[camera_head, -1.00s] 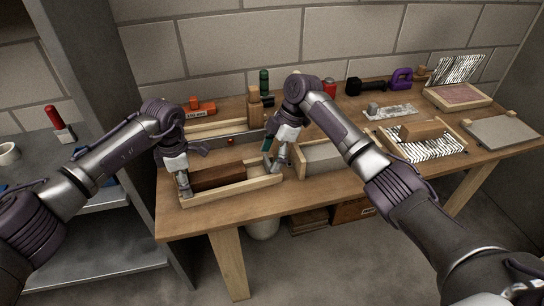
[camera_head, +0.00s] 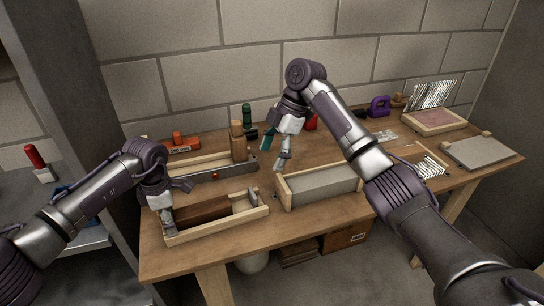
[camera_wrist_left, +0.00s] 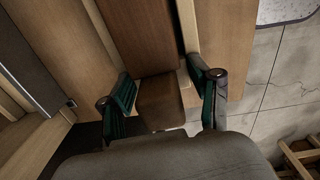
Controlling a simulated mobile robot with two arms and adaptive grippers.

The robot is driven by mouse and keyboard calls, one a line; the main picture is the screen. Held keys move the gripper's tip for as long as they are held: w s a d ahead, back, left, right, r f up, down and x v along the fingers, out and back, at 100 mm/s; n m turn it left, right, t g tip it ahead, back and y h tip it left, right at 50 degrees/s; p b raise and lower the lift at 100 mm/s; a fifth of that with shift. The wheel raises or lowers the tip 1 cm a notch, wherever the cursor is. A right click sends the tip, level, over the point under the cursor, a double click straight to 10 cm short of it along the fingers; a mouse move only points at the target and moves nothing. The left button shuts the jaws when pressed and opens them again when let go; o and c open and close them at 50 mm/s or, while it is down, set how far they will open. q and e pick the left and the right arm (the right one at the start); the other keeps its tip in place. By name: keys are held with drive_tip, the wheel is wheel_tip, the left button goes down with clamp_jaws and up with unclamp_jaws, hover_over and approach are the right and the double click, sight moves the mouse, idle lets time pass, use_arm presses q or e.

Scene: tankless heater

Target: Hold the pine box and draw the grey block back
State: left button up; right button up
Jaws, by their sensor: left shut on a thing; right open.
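A narrow pine box (camera_head: 232,224) stands at the front left of the bench with a dark brown block (camera_head: 208,211) in it. A small grey piece (camera_head: 253,197) is at its right end. A second pine box (camera_head: 284,192), further right, holds a long grey block (camera_head: 322,186). My left gripper (camera_head: 168,225) is at the left end of the left box. In the left wrist view its fingers (camera_wrist_left: 163,98) straddle the brown block's end (camera_wrist_left: 160,103); the contact itself is partly hidden. My right gripper (camera_head: 282,162) is open and empty, above the bench behind the two boxes.
A green-topped bottle (camera_head: 247,117) stands at the back. A grey slab (camera_head: 482,152) is at the far right. A dark grey post (camera_head: 75,100) rises beside the left arm.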

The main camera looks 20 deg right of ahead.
use_arm(q)
drive_tip(key=shift+s+a+f, duration=0.1)
drive_tip(key=shift+s+f, duration=0.15)
drive_tip(key=shift+f, duration=0.4)
drive_tip(key=o, duration=1.4)
drive_tip(key=shift+o, duration=0.9)
drive_tip(key=shift+w, duration=0.2)
drive_tip(key=shift+r, duration=0.15)
wheel_tip(320, 180, up, 12)
drive_tip(key=shift+f, duration=0.1)
